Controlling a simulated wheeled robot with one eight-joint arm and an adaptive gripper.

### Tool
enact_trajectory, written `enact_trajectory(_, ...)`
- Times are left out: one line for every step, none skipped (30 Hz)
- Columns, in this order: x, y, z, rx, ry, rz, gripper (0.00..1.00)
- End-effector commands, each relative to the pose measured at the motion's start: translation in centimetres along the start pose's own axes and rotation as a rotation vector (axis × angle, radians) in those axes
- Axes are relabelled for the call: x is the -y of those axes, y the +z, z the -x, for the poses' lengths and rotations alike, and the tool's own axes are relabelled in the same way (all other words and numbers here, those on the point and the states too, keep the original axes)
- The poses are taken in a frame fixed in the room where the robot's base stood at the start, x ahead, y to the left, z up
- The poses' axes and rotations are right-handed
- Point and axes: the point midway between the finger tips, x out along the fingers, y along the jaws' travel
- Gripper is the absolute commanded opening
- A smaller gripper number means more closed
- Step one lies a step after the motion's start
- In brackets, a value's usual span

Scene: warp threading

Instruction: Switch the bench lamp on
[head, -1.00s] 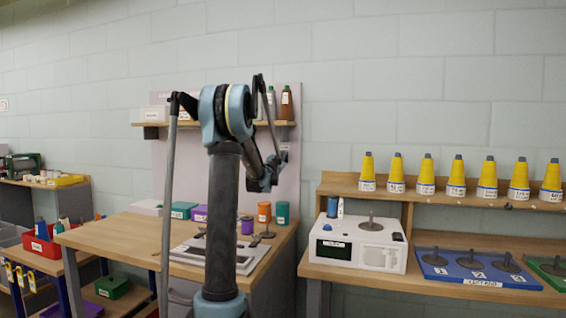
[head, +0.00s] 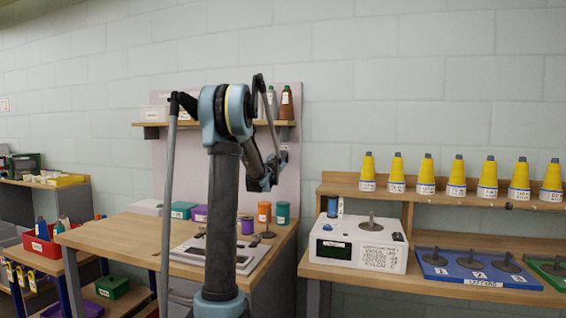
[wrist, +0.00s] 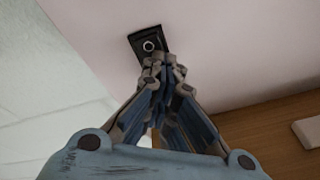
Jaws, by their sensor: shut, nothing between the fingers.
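A small black switch plate (wrist: 148,38) with a pale ringed round part is fixed to a pale upright panel in the wrist view. My gripper (wrist: 162,64) is shut and empty, with its fingertips just below the round part and overlapping the plate's lower edge. I cannot tell whether they touch it. In the head view my gripper (head: 279,160) is at the right side of the bench's back panel (head: 178,165), partly hidden by my wrist. I cannot make out the bench lamp for certain, or whether it is lit.
The wooden bench (head: 125,228) holds coloured tins and a flat grey device. A shelf (head: 162,124) with bottles is above it. A white machine (head: 338,250) stands on the right-hand table, below a row of yellow cones (head: 426,172).

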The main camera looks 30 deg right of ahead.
Motion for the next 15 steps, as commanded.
enact_trajectory(0.2, -0.2, 0.1, -0.002, 0.000, 0.000, 0.00)
enact_trajectory(0.2, -0.2, 0.3, -0.002, 0.000, 0.001, 0.00)
enact_trajectory(0.2, -0.3, 0.6, -0.001, 0.000, 0.001, 0.00)
enact_trajectory(0.2, -0.3, 0.8, -0.001, 0.000, 0.001, 0.00)
enact_trajectory(0.2, -0.4, 1.0, -0.001, 0.000, 0.001, 0.00)
enact_trajectory(0.2, -0.4, 1.3, -0.001, 0.000, 0.001, 0.00)
enact_trajectory(0.3, -0.4, 1.5, -0.001, 0.000, 0.001, 0.00)
enact_trajectory(0.3, -0.5, 1.7, 0.000, -0.001, 0.001, 0.00)
enact_trajectory(0.3, -0.5, 2.0, 0.000, -0.001, 0.000, 0.00)
enact_trajectory(0.3, -0.6, 2.2, 0.000, -0.001, 0.000, 0.00)
enact_trajectory(0.4, -0.6, 2.5, 0.000, -0.001, 0.000, 0.00)
enact_trajectory(0.4, -0.7, 2.7, 0.000, -0.001, 0.000, 0.00)
enact_trajectory(0.4, -0.7, 2.9, 0.000, -0.001, -0.001, 0.00)
enact_trajectory(0.4, -0.7, 3.1, 0.000, -0.001, -0.001, 0.00)
enact_trajectory(0.5, -0.8, 3.4, 0.001, 0.000, -0.001, 0.00)
